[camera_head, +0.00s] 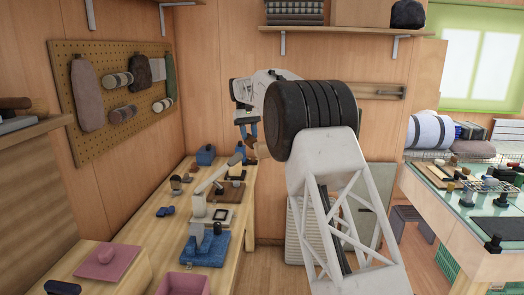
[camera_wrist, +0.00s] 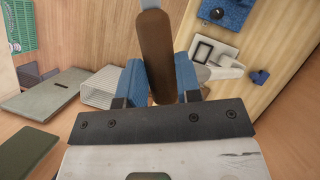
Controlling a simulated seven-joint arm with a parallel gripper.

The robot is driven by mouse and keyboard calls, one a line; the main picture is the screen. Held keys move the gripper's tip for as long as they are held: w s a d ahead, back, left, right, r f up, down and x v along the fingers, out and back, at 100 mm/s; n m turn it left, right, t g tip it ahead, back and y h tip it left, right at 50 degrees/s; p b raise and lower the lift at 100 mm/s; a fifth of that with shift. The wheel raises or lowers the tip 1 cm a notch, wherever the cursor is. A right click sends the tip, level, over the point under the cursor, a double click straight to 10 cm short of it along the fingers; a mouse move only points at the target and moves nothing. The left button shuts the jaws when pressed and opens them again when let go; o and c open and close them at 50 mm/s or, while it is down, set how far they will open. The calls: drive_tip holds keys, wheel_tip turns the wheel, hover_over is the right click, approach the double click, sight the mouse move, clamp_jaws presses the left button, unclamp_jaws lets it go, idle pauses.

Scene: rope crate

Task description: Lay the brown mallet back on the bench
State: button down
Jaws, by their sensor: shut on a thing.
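My gripper (camera_head: 246,131) has blue fingers and is raised near the far right corner of the wooden bench (camera_head: 150,240). In the wrist view, my gripper (camera_wrist: 160,82) is shut on the brown mallet (camera_wrist: 156,45), with a finger on each side of its long brown part. A grey-blue piece shows at the mallet's top end, cut off by the frame edge. In the head view the mallet is mostly hidden; a small brown part (camera_head: 262,151) shows below the fingers. The bench (camera_wrist: 262,100) lies to the right of the mallet in the wrist view.
Several things stand on the bench, among them a blue-based device (camera_head: 207,247), a blue block (camera_head: 206,155) and a pink box (camera_head: 183,285). A pegboard (camera_head: 67,100) hangs behind. A glass-topped table (camera_head: 470,222) stands at right. Grey panels (camera_wrist: 55,92) stand beside the bench.

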drive_tip(key=s+a+m+y, duration=0.1)
drive_tip(key=s+a+m, duration=0.15)
drive_tip(key=a, duration=0.65)
drive_tip(key=s+a+f+m+t+y, duration=0.1)
drive_tip(key=s+a+f+m+y, duration=0.1)
drive_tip(key=s+a+f+m, duration=0.3)
drive_tip(key=s+a+f+m+t+y, duration=0.1)
drive_tip(key=s+a+f+m, duration=0.5)
drive_tip(key=a+f, duration=0.8)
drive_tip(key=s+a+f+m+y, duration=0.2)
drive_tip(key=s+a+f+m, duration=0.3)
drive_tip(key=a+f, duration=0.5)
drive_tip(key=shift+s+f+m+t+y, duration=0.2)
drive_tip(key=shift+f+m+t+y, duration=0.1)
drive_tip(key=shift+f+m+t, duration=0.25)
drive_tip(key=shift+f, duration=0.1)
drive_tip(key=shift+f, duration=3)
drive_tip(key=shift+f, duration=0.5)
drive_tip(key=c, duration=0.7)
unclamp_jaws()
drive_tip(key=shift+c, duration=0.2)
